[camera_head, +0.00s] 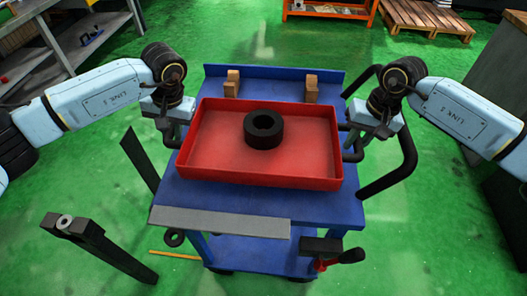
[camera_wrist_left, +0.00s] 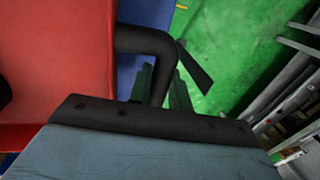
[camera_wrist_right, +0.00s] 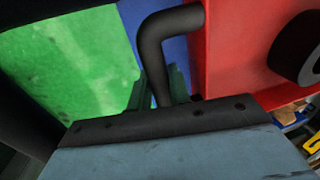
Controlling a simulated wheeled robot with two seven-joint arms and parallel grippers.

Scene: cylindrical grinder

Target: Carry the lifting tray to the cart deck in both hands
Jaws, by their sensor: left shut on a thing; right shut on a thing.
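The red lifting tray (camera_head: 215,150) is over the blue cart deck (camera_head: 325,208), roughly level. A black ring (camera_head: 263,130) sits in it, right of its middle. I cannot tell whether the tray touches the deck. My left gripper (camera_head: 172,138) is shut on the tray's left black handle, which shows in the left wrist view (camera_wrist_left: 150,42). My right gripper (camera_head: 354,148) is shut on the right black handle, seen in the right wrist view (camera_wrist_right: 155,50). The fingertips are partly hidden by the handles and wrists.
Two wooden blocks (camera_head: 233,84) (camera_head: 311,88) stand behind the tray at the deck's back edge. A grey strip (camera_head: 220,222) lies along its front. A black cart handle (camera_head: 400,170) curves at right. A dark post (camera_head: 100,245) stands front left. Green floor surrounds the cart.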

